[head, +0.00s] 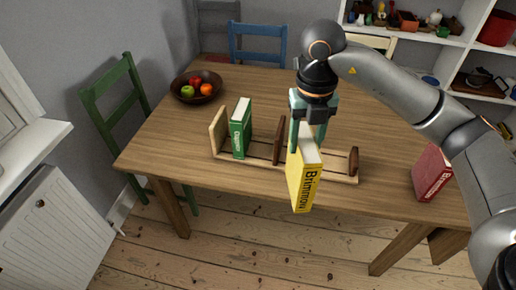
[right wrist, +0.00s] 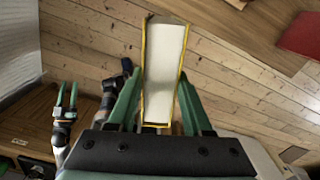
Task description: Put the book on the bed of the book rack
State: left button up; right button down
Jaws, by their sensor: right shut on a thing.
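My right gripper (head: 306,138) is shut on the yellow book (head: 302,184), its spine reading "Brummow" towards the head camera. The book hangs upright, slightly tilted, in front of the right part of the wooden book rack (head: 342,176) and covers some of its rails. Its lower end shows past the table's front edge, and it looks clear of the rack. In the right wrist view the book's pale page edge (right wrist: 164,75) lies between both green fingers. My left gripper (right wrist: 66,98) shows only in that view, fingers apart and empty.
A green book (head: 241,130) stands in the rack's left part, beside the left end board. A red book (head: 431,173) stands on the table (head: 175,135) at the right. A fruit bowl (head: 196,88) is at the back left. Chairs and a shelf stand behind.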

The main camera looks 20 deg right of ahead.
aim_at(259, 150)
jog(key=i, duration=1)
